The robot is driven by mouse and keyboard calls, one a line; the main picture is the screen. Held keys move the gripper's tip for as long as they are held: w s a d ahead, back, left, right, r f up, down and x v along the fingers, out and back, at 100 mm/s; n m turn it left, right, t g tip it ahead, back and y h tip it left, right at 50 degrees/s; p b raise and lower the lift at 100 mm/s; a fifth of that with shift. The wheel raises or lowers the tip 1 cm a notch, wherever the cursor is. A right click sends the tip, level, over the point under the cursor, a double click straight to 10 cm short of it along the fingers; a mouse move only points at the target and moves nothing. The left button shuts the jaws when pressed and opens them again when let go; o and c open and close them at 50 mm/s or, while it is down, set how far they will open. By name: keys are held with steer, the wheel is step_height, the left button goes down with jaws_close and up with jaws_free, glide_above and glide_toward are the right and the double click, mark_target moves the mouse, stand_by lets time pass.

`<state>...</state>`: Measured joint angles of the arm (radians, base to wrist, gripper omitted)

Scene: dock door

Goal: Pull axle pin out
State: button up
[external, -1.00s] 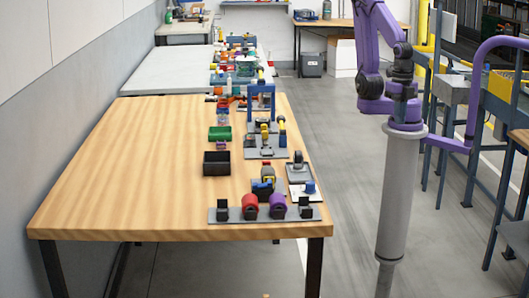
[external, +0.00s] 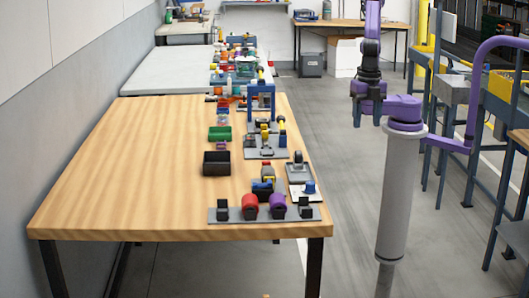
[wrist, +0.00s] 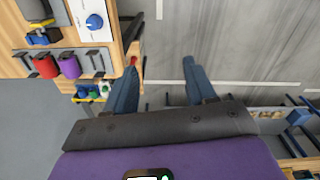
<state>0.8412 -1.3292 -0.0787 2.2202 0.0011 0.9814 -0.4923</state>
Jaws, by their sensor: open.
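My gripper (external: 358,112) hangs open and empty over the floor, right of the wooden table and apart from everything on it. Its two blue-grey fingers are spread wide in the wrist view (wrist: 160,82). I cannot make out for certain which part is the axle pin. A small grey plate on the table's right side holds a dark wheel-like part (external: 297,157). Nearer the front edge, a long grey plate (external: 236,215) carries black stands, a red part (external: 250,206) and a purple part (external: 278,206). These two parts show at the left of the wrist view (wrist: 68,67).
A white plate with a blue knob (external: 310,187) stands at the table's right edge. A black bin (external: 217,163), a green tray (external: 220,133) and a blue frame (external: 262,95) stand farther back. The wooden table's (external: 120,180) left half is clear. Blue-framed benches (external: 450,90) stand right.

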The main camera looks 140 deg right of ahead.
steer(key=w+d, duration=0.7)
steer(key=m, duration=0.2)
glide_above(266, 161)
step_height(266, 161, down, 17)
steer(key=shift+s+f, duration=0.15)
